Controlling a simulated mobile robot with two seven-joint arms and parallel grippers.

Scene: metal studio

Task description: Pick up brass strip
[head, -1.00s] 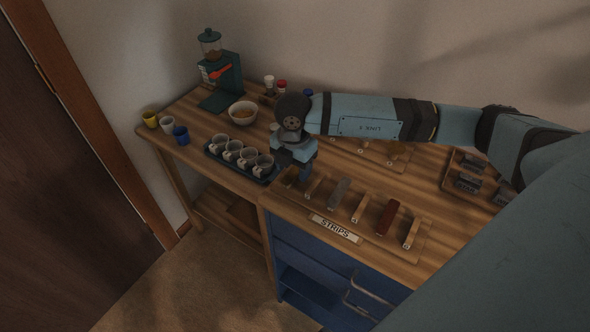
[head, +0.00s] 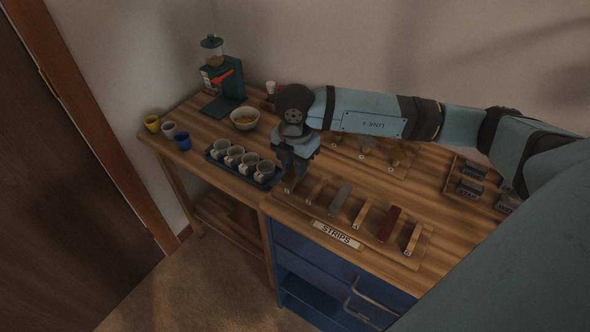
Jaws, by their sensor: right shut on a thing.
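A row of strips lies along the front of the bench behind the label reading STRIPS (head: 338,235). The leftmost, a dull yellowish-brown strip (head: 289,185) that looks like the brass one, is directly under my right gripper (head: 297,173). My right gripper points down and is shut on this strip; the fingers and wrist hide much of it. I cannot tell whether the strip is clear of its rack (head: 424,255). To its right are wood-toned strips, a grey strip (head: 340,199) and a dark red strip (head: 389,223). My left gripper is not in view.
A dark tray of grey mugs (head: 218,160) is close left of my right gripper. Behind are a bowl (head: 244,116) and a green grinder (head: 227,85). Three small cups stand at the left end. A wooden organizer (head: 452,173) is at right. My right arm spans the bench.

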